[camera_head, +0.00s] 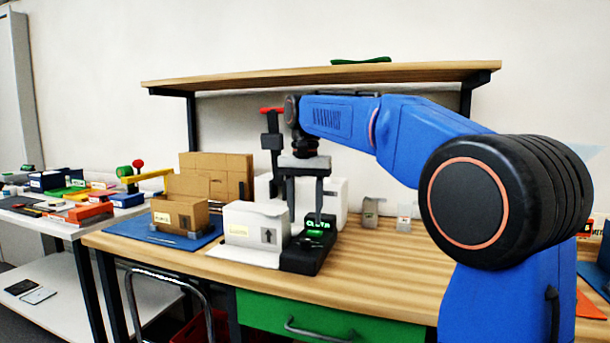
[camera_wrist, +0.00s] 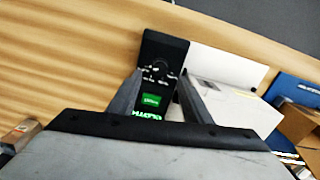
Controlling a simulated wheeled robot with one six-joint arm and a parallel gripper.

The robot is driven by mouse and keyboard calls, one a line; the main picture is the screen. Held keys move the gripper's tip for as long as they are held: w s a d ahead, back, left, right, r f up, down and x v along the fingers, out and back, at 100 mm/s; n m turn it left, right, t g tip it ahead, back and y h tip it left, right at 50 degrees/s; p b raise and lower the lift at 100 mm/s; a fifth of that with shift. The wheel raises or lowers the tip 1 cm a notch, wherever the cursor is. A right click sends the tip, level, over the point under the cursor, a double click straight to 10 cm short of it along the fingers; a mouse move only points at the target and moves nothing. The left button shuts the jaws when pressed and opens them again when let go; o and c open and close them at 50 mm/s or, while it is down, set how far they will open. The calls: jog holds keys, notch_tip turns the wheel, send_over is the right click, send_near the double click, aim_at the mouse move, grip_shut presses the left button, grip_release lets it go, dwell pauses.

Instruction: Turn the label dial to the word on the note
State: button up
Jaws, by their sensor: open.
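The black label device (camera_head: 303,258) stands on the wooden workbench. It has a display (camera_head: 318,224) with green letters, too small to read for certain, and a small green panel below it. In the wrist view the device (camera_wrist: 172,48) shows a round dark dial (camera_wrist: 160,69) with pale marks around it; its setting is not legible. My gripper (camera_head: 305,212) is above the device, pointing down, with its jaws apart. In the wrist view the fingertips (camera_wrist: 161,78) lie on either side of the dial area, with nothing held; contact cannot be told. I cannot tell which paper is the note.
A white carton (camera_head: 240,222) with a yellowish label stands left of the device. An open brown box (camera_head: 180,215) sits on a blue mat (camera_head: 125,225). Two small stands (camera_head: 371,211) (camera_head: 404,218) are behind to the right. The bench front right is clear.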

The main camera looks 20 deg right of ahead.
aim_at(305, 240)
notch_tip(305, 240, up, 11)
jog(key=shift+r, duration=0.15)
dwell(0.4)
jog(key=s+d+f+n+t, duration=0.2)
jog(key=s+d+f+n, duration=0.1)
jog(key=s+f, duration=1.4)
jog(key=s+d+f+n+t, duration=0.2)
jog(key=s+d+f, duration=0.1)
jog(key=s+f, duration=1.4)
jog(key=shift+d+f+n+t, duration=0.15)
jog(key=shift+f+n+t, duration=0.25)
jog(key=shift+f, duration=0.5)
